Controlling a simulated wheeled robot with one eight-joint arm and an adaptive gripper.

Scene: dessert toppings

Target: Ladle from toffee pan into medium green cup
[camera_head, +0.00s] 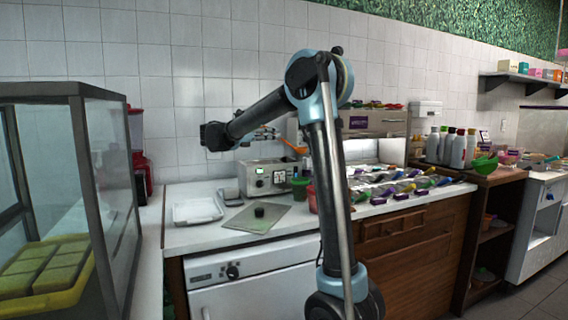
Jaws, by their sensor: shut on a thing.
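My gripper (270,133) is high above the counter, in front of the tiled wall, partly behind my forearm. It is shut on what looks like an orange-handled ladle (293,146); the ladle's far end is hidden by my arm. A green cup (300,187) stands on the counter below and right of the gripper, beside the warmer. A red cup (311,200) stands just right of it, partly behind my arm. A grey warmer (258,181) with a dial and display stands below the gripper. I cannot make out the toffee pan.
A flat tray (238,221) with a small dark object (259,211) lies at the counter's front. A white tray (197,211) lies to its left. Several colourful scoops (415,186) cover the right counter. A glass case (110,180) stands at left.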

